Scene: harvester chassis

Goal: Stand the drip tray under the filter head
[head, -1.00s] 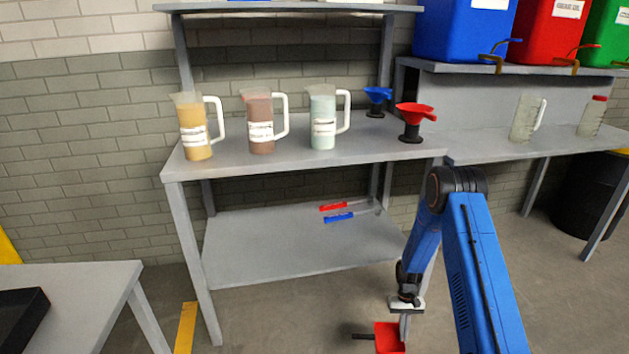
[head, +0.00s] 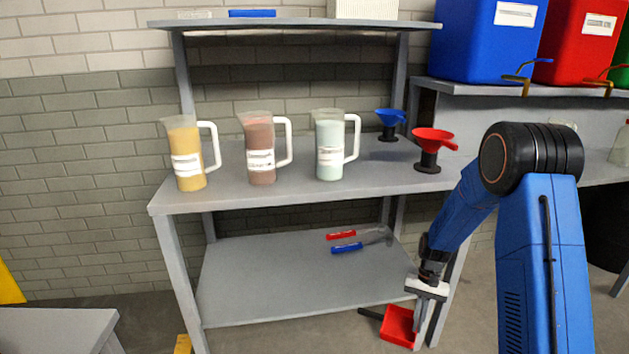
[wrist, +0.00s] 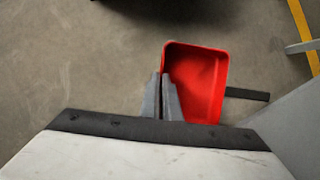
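The drip tray (head: 401,323) is a shallow red pan with a dark handle, low in front of the bench's right end in the head view. It also shows in the wrist view (wrist: 204,80), its open side facing the camera and its handle pointing right. My gripper (head: 422,325) is at the tray's right side in the head view. In the wrist view my gripper's fingers (wrist: 162,92) are close together on the tray's near-left wall, pinching its rim. The tray looks empty. I see no filter head in either view.
A grey bench (head: 280,190) carries three filled jugs, a blue funnel (head: 390,123) and a red funnel (head: 431,148). Two tools lie on its lower shelf (head: 300,275). A second bench with coloured tanks stands right. A grey table corner (head: 55,332) is at lower left.

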